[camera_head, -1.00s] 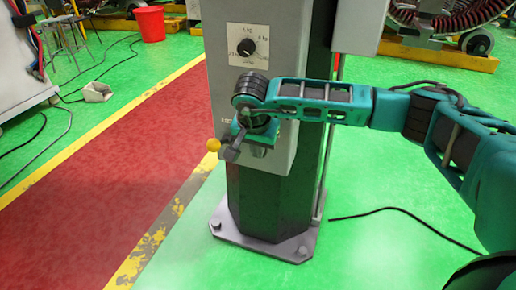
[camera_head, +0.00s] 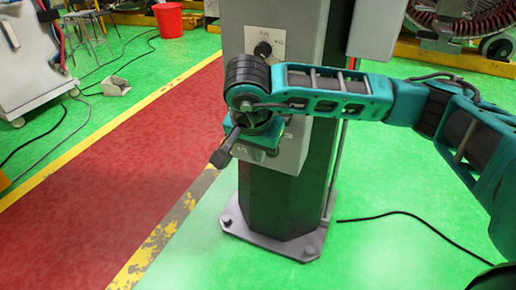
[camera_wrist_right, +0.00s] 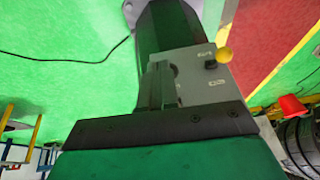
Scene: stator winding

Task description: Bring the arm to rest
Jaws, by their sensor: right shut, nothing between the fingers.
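My right arm comes in from the right in the head view, and its wrist hangs in front of the grey control column (camera_head: 285,27). My right gripper (camera_head: 220,157) points down and left at the column's front, shut and empty. In the right wrist view its closed fingers (camera_wrist_right: 153,85) show against the grey panel (camera_wrist_right: 195,85). A yellow ball knob (camera_wrist_right: 224,55) and a black knob (camera_wrist_right: 210,64) sit beyond the fingers, apart from them. In the head view the yellow ball is hidden. My left gripper is in neither view.
The column stands on a bolted base plate (camera_head: 270,238). A black dial (camera_head: 263,49) is just above my wrist. A black cable (camera_head: 420,217) lies on the green floor. A red bucket (camera_head: 168,20) and a grey cabinet (camera_head: 30,60) stand back left. The red walkway (camera_head: 120,165) is clear.

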